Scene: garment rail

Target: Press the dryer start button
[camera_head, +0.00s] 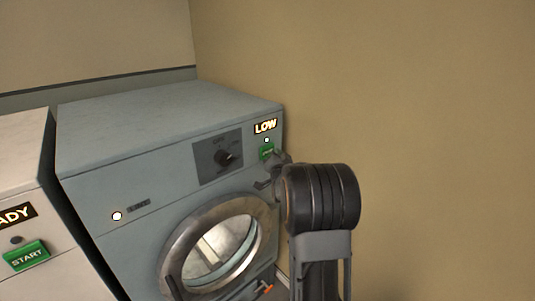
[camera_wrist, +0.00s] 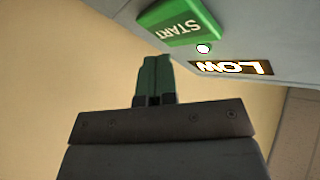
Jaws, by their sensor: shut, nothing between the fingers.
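The grey-blue dryer (camera_head: 150,130) stands in the middle of the head view.
A dial (camera_head: 225,157) sits left of the button. The round glass dryer door (camera_head: 172,262) is below. A white machine (camera_head: 22,150) with its own green START button (camera_head: 26,256) stands at the left. A bare tan wall (camera_head: 420,90) fills the right.

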